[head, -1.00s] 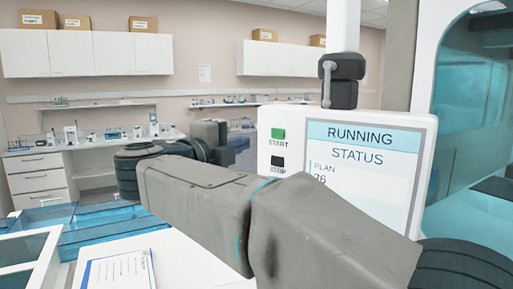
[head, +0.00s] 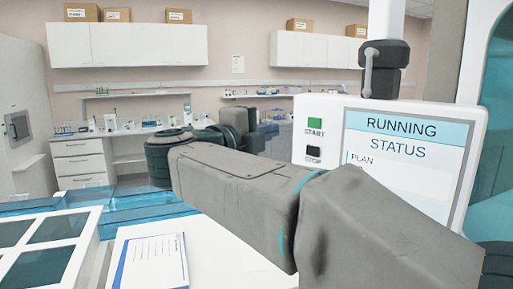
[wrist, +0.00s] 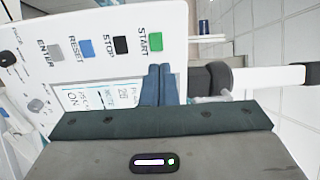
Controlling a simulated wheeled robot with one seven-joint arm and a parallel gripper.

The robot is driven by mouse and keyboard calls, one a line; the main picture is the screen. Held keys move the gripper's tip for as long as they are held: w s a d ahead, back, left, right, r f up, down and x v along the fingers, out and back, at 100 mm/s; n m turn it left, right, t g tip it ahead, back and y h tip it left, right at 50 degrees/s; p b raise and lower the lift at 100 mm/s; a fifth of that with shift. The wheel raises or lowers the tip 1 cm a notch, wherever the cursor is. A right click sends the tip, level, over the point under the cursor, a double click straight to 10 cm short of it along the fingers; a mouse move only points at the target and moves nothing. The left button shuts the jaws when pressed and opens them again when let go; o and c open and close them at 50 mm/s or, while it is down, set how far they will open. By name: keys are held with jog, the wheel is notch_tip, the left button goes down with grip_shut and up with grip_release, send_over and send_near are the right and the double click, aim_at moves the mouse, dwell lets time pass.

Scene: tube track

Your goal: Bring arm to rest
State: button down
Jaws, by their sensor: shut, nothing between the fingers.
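My arm (head: 235,195) crosses the head view from lower right to the middle left, folded in front of the control panel (head: 318,180). My gripper (wrist: 160,72) shows in the wrist view with its two blue fingers together and nothing between them. Its fingers overlap the panel screen in that picture, and I cannot tell how far apart they are. The panel shows there with a green START button (wrist: 156,41), a black STOP button (wrist: 121,45), a blue RESET button (wrist: 86,48) and a grey ENTER button (wrist: 55,53). In the head view my gripper cannot be made out behind the arm.
The panel screen (head: 408,145) reads RUNNING STATUS. A sheet of paper (head: 155,262) lies on the white surface in front, beside a white-framed tray (head: 88,250). Blue transparent covers (head: 130,203) lie behind it. A lab bench with drawers (head: 80,165) stands farther back.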

jog(key=w+a+n+t+y, duration=0.1)
jog(key=w+n+t+y, duration=0.1)
jog(key=n+t+y, duration=0.35)
jog(key=w+a+n+t+y, duration=0.1)
jog(key=w+n+t+y, duration=0.1)
jog(key=n+y, duration=0.55)
jog(key=s+f+n+g+y, duration=0.2)
jog(key=f+n+g, duration=0.1)
jog(key=f+n, duration=0.25)
jog(key=s+f+n+g+y, duration=0.2)
jog(key=f+n, duration=0.2)
jog(key=f, duration=0.3)
jog(key=s+d+f+n+g+h, duration=0.2)
jog(key=s+d+f+g, duration=0.3)
jog(key=s+f, duration=0.5)
jog(key=s+d+f+n+g+h, duration=0.2)
jog(key=s+d+f+g, duration=0.4)
jog(key=s+f, duration=0.4)
notch_tip(320, 180, down, 3)
jog(key=shift+s+r+g, duration=0.1)
jog(key=shift+s+g, duration=0.25)
jog(key=shift+g, duration=0.2)
jog(key=shift+a+n, duration=0.1)
jog(key=shift+n, duration=0.25)
